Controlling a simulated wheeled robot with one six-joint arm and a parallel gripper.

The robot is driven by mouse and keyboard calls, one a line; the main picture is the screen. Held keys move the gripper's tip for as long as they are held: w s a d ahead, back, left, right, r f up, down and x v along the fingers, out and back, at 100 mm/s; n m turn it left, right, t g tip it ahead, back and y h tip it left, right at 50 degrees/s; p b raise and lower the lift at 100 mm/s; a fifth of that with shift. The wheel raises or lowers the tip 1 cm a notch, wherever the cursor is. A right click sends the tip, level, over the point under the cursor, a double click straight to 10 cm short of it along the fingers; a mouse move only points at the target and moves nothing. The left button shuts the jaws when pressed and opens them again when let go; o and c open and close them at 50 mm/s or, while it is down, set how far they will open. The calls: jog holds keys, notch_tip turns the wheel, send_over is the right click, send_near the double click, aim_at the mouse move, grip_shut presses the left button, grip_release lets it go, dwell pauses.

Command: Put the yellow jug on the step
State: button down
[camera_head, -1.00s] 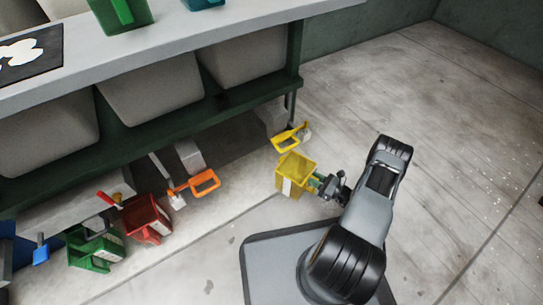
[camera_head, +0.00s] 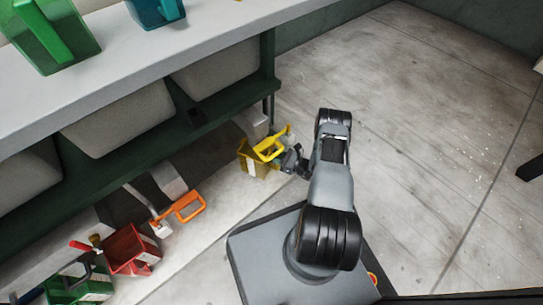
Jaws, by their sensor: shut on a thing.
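The yellow jug (camera_head: 258,167) is a boxy container with a pale label on its side. It is beside the front right end of the bench, close to a scoop with a yellow handle (camera_head: 270,148) that overlaps it in the picture. My gripper (camera_head: 284,162) is shut on the jug at its right side. The fingertips are small and partly hidden against the jug. I cannot tell whether the jug's base touches the floor. A low grey slab (camera_head: 48,238) under the bench at the left may be the step, but I cannot tell for sure.
The green-framed bench (camera_head: 130,130) holds grey bins; green (camera_head: 55,35) and teal (camera_head: 155,10) jugs stand on top.

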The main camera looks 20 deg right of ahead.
aim_at(273, 166)
jog(key=shift+w+a, duration=0.15)
jog(key=shift+w, duration=0.05)
jog(key=f+b, duration=0.1)
jog(key=w+f+b, duration=0.1)
jog(key=f, duration=0.1)
jog(key=shift+a, duration=0.15)
jog(key=shift+f, duration=0.4)
jog(key=c, duration=1)
grip_release()
jog(key=shift+o, duration=0.2)
jog(key=shift+r, duration=0.2)
jog(key=p+v, duration=0.2)
jog(key=v, duration=1)
jog(key=shift+p, duration=0.3)
